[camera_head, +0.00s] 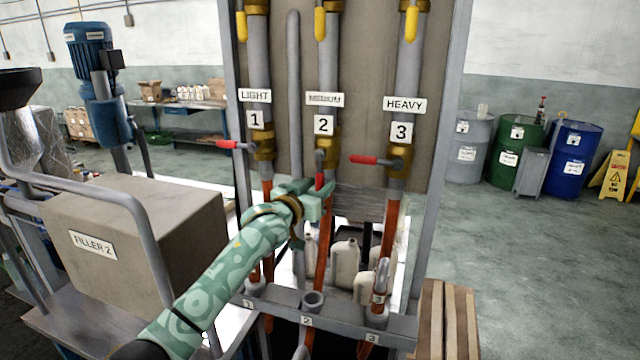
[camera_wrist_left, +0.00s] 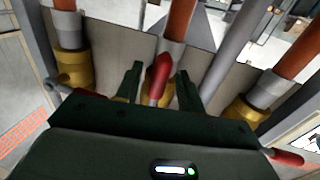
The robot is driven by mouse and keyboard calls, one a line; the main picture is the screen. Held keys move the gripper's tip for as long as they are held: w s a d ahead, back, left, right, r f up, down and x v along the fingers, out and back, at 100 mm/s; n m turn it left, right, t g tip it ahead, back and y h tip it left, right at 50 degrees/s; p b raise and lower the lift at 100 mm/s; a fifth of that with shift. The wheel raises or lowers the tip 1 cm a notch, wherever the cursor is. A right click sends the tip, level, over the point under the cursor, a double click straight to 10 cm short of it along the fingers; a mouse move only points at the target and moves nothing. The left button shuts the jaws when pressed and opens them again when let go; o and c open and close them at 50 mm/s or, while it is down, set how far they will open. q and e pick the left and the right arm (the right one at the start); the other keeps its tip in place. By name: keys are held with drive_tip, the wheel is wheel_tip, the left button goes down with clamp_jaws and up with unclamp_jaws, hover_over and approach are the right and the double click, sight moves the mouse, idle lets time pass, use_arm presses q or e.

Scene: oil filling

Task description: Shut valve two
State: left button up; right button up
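Valve two (camera_head: 328,148) is a brass valve on the middle pipe, below the "MEDIUM" and "2" labels. Its red handle (camera_head: 319,181) points down along the pipe. My left gripper (camera_head: 308,200), on a green patterned arm, is at this handle. In the left wrist view the red handle (camera_wrist_left: 160,75) sits between the two dark fingers of the left gripper (camera_wrist_left: 160,85), with gaps on both sides, so the gripper is open around it. Whether a finger touches the handle cannot be told. My right gripper is not in view.
Valve one's red handle (camera_head: 228,144) and valve three's red handle (camera_head: 363,159) both point left. White jugs (camera_head: 345,262) stand behind the lower frame. The Filler 2 box (camera_head: 140,235) is at left. Drums (camera_head: 517,150) stand at the far right, with open floor before them.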

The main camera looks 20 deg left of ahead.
use_arm(q)
drive_tip(key=shift+x, duration=0.8)
clamp_jaws()
drive_tip(key=shift+a, duration=0.1)
